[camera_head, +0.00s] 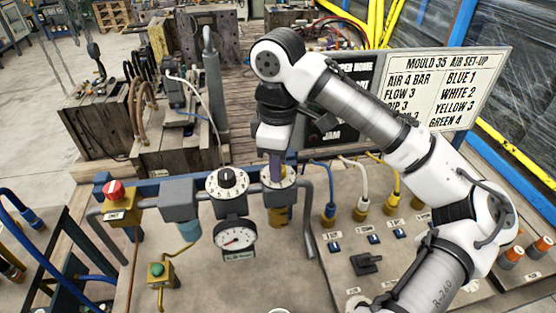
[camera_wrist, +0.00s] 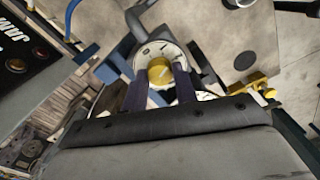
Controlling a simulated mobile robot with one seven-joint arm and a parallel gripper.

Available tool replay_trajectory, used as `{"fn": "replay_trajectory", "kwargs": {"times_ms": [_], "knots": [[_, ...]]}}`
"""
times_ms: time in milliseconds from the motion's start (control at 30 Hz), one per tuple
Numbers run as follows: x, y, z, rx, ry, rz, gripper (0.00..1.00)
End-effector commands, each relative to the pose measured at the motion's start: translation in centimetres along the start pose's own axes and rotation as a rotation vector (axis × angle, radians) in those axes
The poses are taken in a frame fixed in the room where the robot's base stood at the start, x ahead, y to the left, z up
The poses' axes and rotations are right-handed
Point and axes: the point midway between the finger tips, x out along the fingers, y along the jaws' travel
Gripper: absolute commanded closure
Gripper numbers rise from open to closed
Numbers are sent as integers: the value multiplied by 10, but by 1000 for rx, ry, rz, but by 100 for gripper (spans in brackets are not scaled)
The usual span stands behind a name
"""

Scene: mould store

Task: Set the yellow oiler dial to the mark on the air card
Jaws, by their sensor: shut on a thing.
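My gripper (camera_head: 277,172) points down onto the oiler, right of the black regulator knob (camera_head: 227,179). In the wrist view my gripper's two dark fingers (camera_wrist: 160,75) stand either side of the yellow oiler dial (camera_wrist: 161,71) and are shut on it. The dial sits in a white ring with dark marks (camera_wrist: 144,57); its setting is too small to read. In the head view my gripper hides most of the dial; the oiler's amber bowl (camera_head: 279,215) hangs below. The air card (camera_head: 452,75) stands at the right, reading AIR 4 BAR and FLOW 3; my arm partly hides a third line ending in "IP 3".
A red knob (camera_head: 114,191), a pressure gauge (camera_head: 235,236) and a grey pipe (camera_head: 308,190) stand near the oiler. Blue, white and yellow hoses plug into the panel (camera_head: 325,262) to the right. A black JAM sign (camera_head: 335,120) stands behind my arm.

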Motion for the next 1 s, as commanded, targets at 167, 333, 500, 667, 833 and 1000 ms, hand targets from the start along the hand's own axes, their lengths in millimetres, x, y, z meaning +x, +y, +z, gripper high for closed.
{"fn": "replay_trajectory", "kwargs": {"times_ms": [167, 333, 500, 667, 833, 1000], "knots": [[0, 0, 0, 166, 0, 1, 94], [0, 0, 0, 328, 0, 1, 94], [0, 0, 0, 490, 0, 1, 94], [0, 0, 0, 641, 0, 1, 94], [0, 0, 0, 797, 0, 1, 94], [-1, 0, 0, 936, 0, 1, 94]]}}
